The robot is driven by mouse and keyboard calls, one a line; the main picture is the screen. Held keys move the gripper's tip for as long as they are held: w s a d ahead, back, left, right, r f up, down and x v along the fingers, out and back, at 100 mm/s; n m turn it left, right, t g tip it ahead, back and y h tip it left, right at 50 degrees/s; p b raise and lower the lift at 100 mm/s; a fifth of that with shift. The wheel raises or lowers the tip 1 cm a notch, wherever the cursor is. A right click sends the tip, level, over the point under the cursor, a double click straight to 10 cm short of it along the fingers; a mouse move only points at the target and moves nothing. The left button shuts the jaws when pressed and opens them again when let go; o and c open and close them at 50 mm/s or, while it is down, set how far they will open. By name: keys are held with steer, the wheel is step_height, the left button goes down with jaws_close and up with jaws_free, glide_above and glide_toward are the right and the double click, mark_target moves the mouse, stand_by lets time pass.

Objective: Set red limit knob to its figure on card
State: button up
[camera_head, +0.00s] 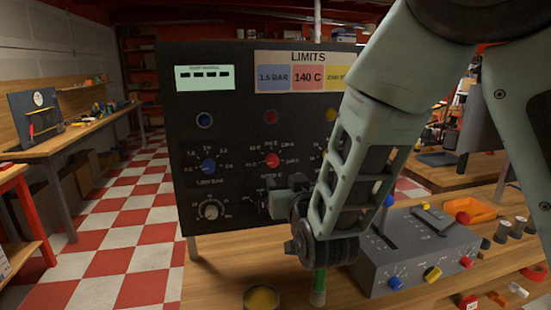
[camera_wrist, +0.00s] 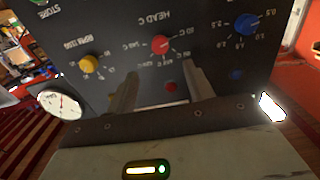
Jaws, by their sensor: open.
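The red limit knob (camera_head: 272,160) sits on the dark panel, between the blue knob (camera_head: 208,165) and an area hidden by my arm. In the wrist view, which shows the panel upside down, the red knob (camera_wrist: 159,45) lies under the label HEAD C. The LIMITS card (camera_head: 307,58) at the top of the panel reads 1.5 BAR on blue and 140 C on red; its yellow figure is partly hidden. My gripper (camera_wrist: 160,80) is open and empty, its fingertips apart from the red knob. The knob's exact pointer setting is too small to read.
A grey control box (camera_head: 415,250) with coloured knobs stands on the bench at right. An open tin (camera_head: 262,298) stands at the bench front.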

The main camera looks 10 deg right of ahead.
mark_target(273, 162)
steer(key=w+p, duration=0.2)
steer(key=w, duration=0.8)
steer(key=c, duration=1)
